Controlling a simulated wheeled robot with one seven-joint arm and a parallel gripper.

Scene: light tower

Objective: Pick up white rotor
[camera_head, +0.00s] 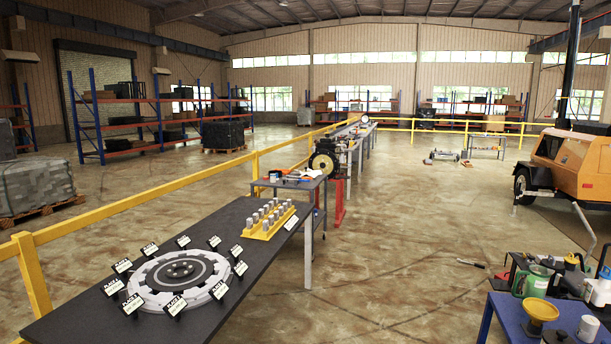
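A large flat round piece (180,276) lies on the dark table (75,325) at the lower left. It has a pale grey, notched outer ring and a dark centre with several round dark bumps. Several small black-and-white label plates (150,249) stand around it. I cannot tell whether this piece is the white rotor, and no other thing is clearly a white rotor. My gripper is not in view.
A yellow rack (262,233) with several grey cylinders stands farther along the dark table. A yellow railing (150,197) runs along its left side. A blue table (511,325) with cans and tools is at lower right. Open floor (400,250) lies between.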

